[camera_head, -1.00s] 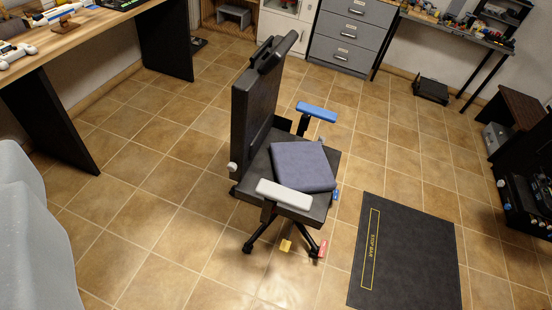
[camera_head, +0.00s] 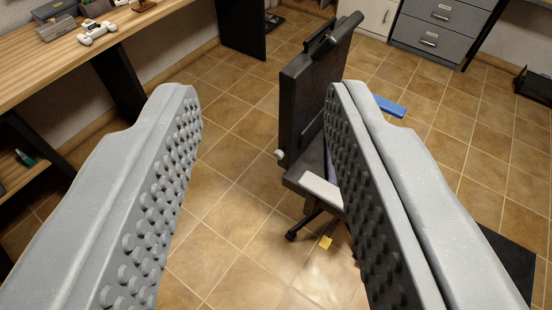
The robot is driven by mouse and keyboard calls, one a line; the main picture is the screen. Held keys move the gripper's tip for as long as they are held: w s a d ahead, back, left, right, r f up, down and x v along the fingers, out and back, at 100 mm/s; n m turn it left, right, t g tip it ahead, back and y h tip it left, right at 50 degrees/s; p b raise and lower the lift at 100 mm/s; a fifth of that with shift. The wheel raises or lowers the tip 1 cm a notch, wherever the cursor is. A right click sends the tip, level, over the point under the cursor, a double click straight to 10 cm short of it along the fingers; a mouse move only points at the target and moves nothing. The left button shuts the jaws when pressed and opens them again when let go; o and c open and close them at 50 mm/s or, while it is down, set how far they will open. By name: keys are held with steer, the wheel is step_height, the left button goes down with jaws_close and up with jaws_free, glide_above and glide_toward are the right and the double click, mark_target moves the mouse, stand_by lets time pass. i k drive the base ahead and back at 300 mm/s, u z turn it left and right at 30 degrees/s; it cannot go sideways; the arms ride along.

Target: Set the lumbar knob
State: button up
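The office chair (camera_head: 308,105) stands on the tiled floor, its dark backrest upright and partly behind my gripper's right finger. A small white knob (camera_head: 280,154) sticks out at the lower left side of the backrest. My gripper (camera_head: 262,95) is wide open and empty, with both grey studded fingers in the foreground. The knob shows in the gap between the fingers, nearer the right one, and lies well beyond them. Most of the seat is hidden by the right finger.
A wooden desk (camera_head: 60,75) with a white game controller (camera_head: 97,33) on it runs along the left. A grey drawer cabinet (camera_head: 437,35) stands at the back right. A dark mat (camera_head: 512,262) lies at lower right. Floor left of the chair is clear.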

mark_target(278, 154)
steer(key=z, duration=0.1)
steer(key=i, duration=1)
steer(key=u, duration=0.1)
